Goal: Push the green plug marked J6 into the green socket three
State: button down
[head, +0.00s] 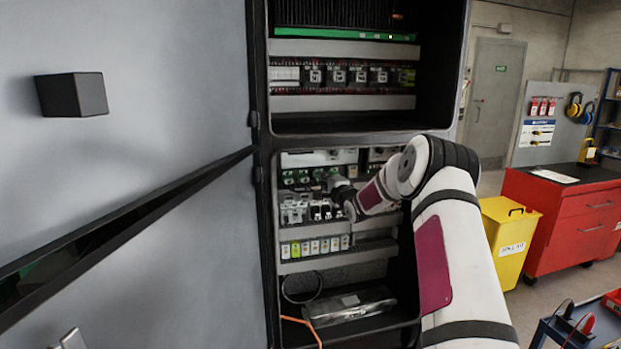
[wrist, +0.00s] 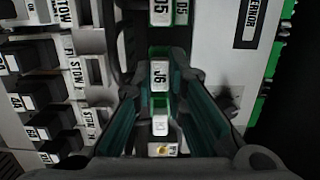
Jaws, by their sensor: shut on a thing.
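The green plug marked J6 (wrist: 160,74) is between the fingers of my gripper (wrist: 160,92) in the wrist view, its white label facing the camera. My gripper is shut on it. In the head view my gripper (head: 338,184) is inside the open cabinet, in front of the row of green connectors (head: 304,177), and the plug is too small to make out. Another green part with a white label (wrist: 160,12) lies beyond the plug at the top of the wrist view. I cannot tell which socket is three, or whether the plug touches one.
Below the connectors, a row of white and yellow-green modules (head: 315,247) crosses the cabinet. The cabinet door (head: 140,150) is at left.

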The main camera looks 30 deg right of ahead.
jog(key=shift+w, duration=0.1)
dwell(0.5)
jog(key=c, duration=1.5)
grip_release()
jog(key=shift+c, duration=0.2)
jog(key=s+a, duration=0.2)
jog(key=s, duration=1)
jog(key=s+a+r+n+g, duration=0.35)
jog(key=s+a+n, duration=0.2)
jog(key=a, duration=0.35)
jog(key=s+a+r+n+g, duration=0.3)
jog(key=s+a+r+n, duration=0.25)
jog(key=a, duration=0.45)
jog(key=s+a+f+n+g+y, duration=0.1)
jog(key=s+a+n+g, duration=0.1)
jog(key=s, duration=0.8)
jog(key=s+a+f+n+g, duration=0.1)
jog(key=s+a+n+g, duration=0.1)
jog(key=s+a, duration=0.5)
jog(key=s+a+f+n+g+y, duration=0.1)
jog(key=s+a+n, duration=0.3)
jog(key=s, duration=1.1)
jog(key=shift+s+a+f+n+g+y, duration=0.25)
jog(key=shift+a+n+g+y, duration=0.1)
jog(key=shift+g, duration=0.2)
